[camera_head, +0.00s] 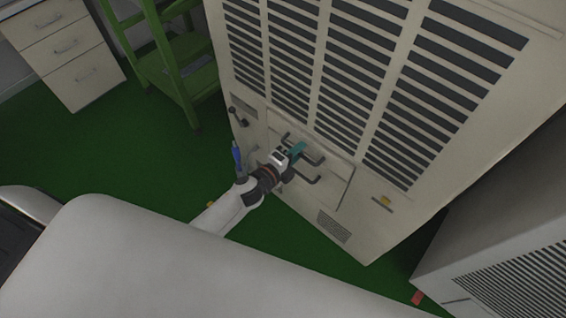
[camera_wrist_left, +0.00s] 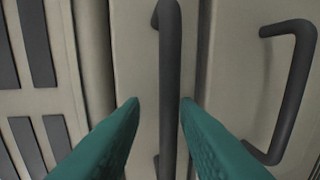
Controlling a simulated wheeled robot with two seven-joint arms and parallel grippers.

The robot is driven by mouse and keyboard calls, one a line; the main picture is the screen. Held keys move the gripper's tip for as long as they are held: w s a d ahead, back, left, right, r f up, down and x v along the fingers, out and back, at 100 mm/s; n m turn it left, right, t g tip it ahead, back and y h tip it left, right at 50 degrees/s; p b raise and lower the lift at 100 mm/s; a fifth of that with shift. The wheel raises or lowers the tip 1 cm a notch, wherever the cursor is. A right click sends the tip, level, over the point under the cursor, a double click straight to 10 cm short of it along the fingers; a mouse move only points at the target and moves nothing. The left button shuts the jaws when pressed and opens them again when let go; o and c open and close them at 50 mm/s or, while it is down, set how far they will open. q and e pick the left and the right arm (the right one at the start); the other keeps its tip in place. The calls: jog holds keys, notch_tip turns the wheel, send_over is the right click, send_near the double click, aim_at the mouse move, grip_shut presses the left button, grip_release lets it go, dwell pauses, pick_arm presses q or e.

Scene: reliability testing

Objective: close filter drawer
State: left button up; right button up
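The filter drawer (camera_head: 335,185) is a beige front panel low on a large beige cabinet, with dark bar handles. My left gripper (camera_head: 297,151) is at this panel, its teal fingers near one handle. In the left wrist view, the fingers (camera_wrist_left: 160,108) are apart, with a dark handle (camera_wrist_left: 170,60) running between them. Gaps show on both sides of the handle, the narrower one on the right. A second handle (camera_wrist_left: 297,85) is farther right. How far the drawer stands out is hard to tell. My right gripper is not in view.
Louvered vents (camera_head: 345,75) cover the cabinet above the drawer. A green step ladder (camera_head: 165,60) and a white drawer unit (camera_head: 68,50) stand at the upper left. Another vented cabinet (camera_head: 500,245) is at the lower right. The green floor (camera_head: 130,160) is clear at left.

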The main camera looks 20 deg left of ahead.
pick_arm(q)
jog(key=v, duration=1.1)
jog(key=shift+f, duration=0.2)
jog(key=s+a+f+n+g+y+p, duration=0.25)
jog(key=s+f+n, duration=0.25)
jog(key=f, duration=0.5)
jog(key=s+a+f+n+g+y+p, duration=0.15)
jog(key=s+a+f+n+g, duration=0.3)
jog(key=f, duration=0.55)
jog(key=s+d+f+n+g+p, duration=0.1)
jog(key=s+f+n+g, duration=0.2)
jog(key=s, duration=0.9)
jog(key=s+f+n+g+y+p, duration=0.1)
jog(key=s+f+n+g, duration=0.2)
jog(key=s+f+n, duration=0.4)
jog(key=s, duration=0.5)
jog(key=shift+s+d+f+g, duration=0.35)
jog(key=shift+s+d+g, duration=0.05)
